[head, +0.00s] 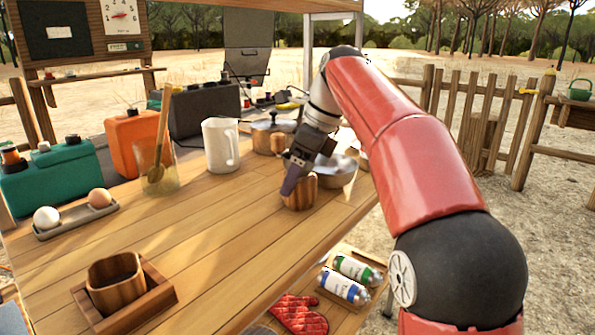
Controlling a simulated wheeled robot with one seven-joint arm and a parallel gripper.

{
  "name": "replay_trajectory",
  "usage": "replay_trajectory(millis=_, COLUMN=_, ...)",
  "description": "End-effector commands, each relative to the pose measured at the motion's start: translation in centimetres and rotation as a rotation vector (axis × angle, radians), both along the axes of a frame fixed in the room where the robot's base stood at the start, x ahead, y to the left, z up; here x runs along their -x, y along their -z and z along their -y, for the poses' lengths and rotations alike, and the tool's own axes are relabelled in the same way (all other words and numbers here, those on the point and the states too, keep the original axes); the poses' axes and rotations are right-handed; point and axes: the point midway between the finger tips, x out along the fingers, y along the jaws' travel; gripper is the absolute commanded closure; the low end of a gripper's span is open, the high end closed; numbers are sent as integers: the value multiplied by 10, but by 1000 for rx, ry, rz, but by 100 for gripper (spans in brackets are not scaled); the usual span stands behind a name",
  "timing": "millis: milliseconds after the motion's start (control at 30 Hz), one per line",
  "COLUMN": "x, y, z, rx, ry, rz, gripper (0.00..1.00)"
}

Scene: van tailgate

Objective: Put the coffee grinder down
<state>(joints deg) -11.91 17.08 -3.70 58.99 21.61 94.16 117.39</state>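My gripper (291,184) points down at the far right part of the wooden table (225,225). Its fingers are against or just in front of a small brown wooden cup-like piece (301,195), which looks to be at the tabletop. From this side I cannot tell whether the fingers are closed on it. No thing shows clearly as a coffee grinder; the wooden piece is partly hidden by my gripper, so I cannot tell if it is one.
A metal bowl (338,172) and a lidded pot (268,136) stand close behind my gripper. A white pitcher (220,146) and a glass jar with a wooden spoon (158,176) stand left. A wooden cup (115,284) sits in a square tray (147,311). The middle tabletop is clear.

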Motion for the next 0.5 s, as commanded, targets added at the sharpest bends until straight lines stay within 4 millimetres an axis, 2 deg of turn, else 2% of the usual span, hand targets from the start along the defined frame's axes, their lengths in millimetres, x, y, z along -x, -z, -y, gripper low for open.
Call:
replay_trajectory(millis=333, x=0, y=-3, z=0, rx=0, ry=0, rz=1, gripper=14)
replay_trajectory(millis=500, x=1, y=-24, z=7, rx=0, ry=1, rz=2, gripper=14)
